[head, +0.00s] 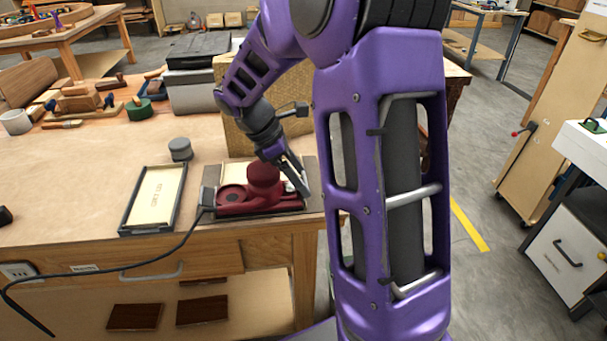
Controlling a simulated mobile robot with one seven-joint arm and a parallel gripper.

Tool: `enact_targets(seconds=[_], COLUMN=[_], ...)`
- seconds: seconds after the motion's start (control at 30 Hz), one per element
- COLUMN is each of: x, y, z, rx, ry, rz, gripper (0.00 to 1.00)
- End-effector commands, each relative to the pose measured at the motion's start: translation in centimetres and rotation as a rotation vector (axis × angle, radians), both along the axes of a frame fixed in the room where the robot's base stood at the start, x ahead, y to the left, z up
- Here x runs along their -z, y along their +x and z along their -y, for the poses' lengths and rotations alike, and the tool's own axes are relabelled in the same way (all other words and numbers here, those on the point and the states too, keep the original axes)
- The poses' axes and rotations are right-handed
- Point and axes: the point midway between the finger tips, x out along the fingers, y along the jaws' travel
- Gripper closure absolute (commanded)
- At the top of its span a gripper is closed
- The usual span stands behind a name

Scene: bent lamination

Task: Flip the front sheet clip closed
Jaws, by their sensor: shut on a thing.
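A dark red sander (262,186) with a round knob lies on a dark board (313,201) near the workbench's front edge. My gripper (300,186) reaches down from the upper left to the sander's right end. Its fingers are shut on a small light metal piece there, which looks like the front sheet clip (291,185). The fingers and the sander body hide most of the clip, so I cannot tell its angle. A black cord runs from the sander's left end over the bench edge.
A shallow labelled tray (126,229) and a grey round jar (180,149) stand left of the sander. A woven tan block (240,133) stands behind it. Planes and other tools fill the bench's far left. The middle left of the benchtop (75,180) is clear.

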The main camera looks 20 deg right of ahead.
Motion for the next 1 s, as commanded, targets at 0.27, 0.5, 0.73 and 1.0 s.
enact_targets(seconds=[0.27, 0.5, 0.73, 1.0], x=[0.06, 0.08, 0.09, 0.11], y=[0.15, 0.18, 0.16, 0.15], z=[-0.53, -0.55, -0.55, -0.56], rx=[-0.001, 0.001, 0.002, 0.001], ry=[-0.104, -0.131, -0.132, -0.131], rz=[-0.031, -0.038, -0.039, -0.039], gripper=[0.72, 0.72, 0.72, 0.0])
